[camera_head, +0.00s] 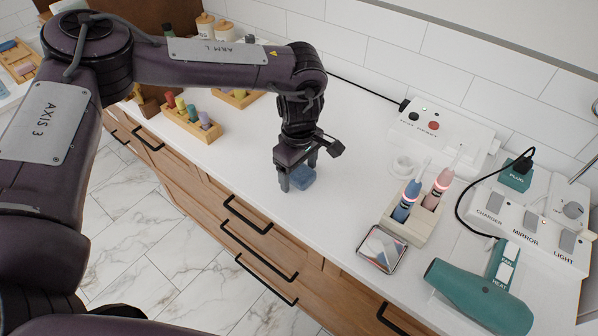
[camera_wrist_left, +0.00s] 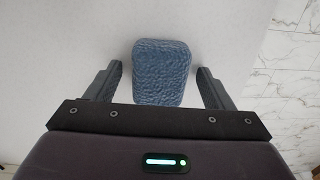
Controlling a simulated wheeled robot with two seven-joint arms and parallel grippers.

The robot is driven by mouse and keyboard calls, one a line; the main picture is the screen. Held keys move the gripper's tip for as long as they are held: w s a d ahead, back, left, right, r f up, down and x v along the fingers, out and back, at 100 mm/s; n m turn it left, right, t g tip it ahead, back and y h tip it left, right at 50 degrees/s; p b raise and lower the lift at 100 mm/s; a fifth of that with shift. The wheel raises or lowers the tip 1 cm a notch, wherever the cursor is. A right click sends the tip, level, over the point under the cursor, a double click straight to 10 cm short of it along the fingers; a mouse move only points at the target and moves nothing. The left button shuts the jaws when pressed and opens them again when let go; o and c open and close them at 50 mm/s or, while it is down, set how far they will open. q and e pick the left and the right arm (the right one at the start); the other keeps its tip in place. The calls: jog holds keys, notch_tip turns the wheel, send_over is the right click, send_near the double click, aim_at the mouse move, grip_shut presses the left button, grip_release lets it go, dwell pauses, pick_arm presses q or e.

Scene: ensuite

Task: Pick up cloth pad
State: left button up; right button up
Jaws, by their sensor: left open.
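The cloth pad (camera_head: 303,178) is a small blue, textured block with rounded corners. It lies on the white counter, near the counter's front edge. My left gripper (camera_head: 298,174) points down over it and is open. In the left wrist view the pad (camera_wrist_left: 161,72) lies between the two spread fingers of the gripper (camera_wrist_left: 161,85), with a gap on each side. The gripper partly hides the pad in the head view. My right gripper is not in view.
A holder (camera_head: 414,218) with two electric toothbrushes, a mirror-like tray (camera_head: 382,249) and a teal hair dryer (camera_head: 482,296) stand to the right. A wooden block with coloured pegs (camera_head: 191,122) is to the left. Behind is a white box marked RESET (camera_head: 437,128). Counter around the pad is clear.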

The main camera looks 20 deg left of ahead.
pick_arm(q)
jog(key=c, duration=1)
jog(key=shift+r, duration=0.15)
notch_tip(320, 180, up, 11)
jog(key=b, duration=0.1)
notch_tip(320, 180, up, 9)
jog(key=p, duration=0.1)
send_over(299, 170)
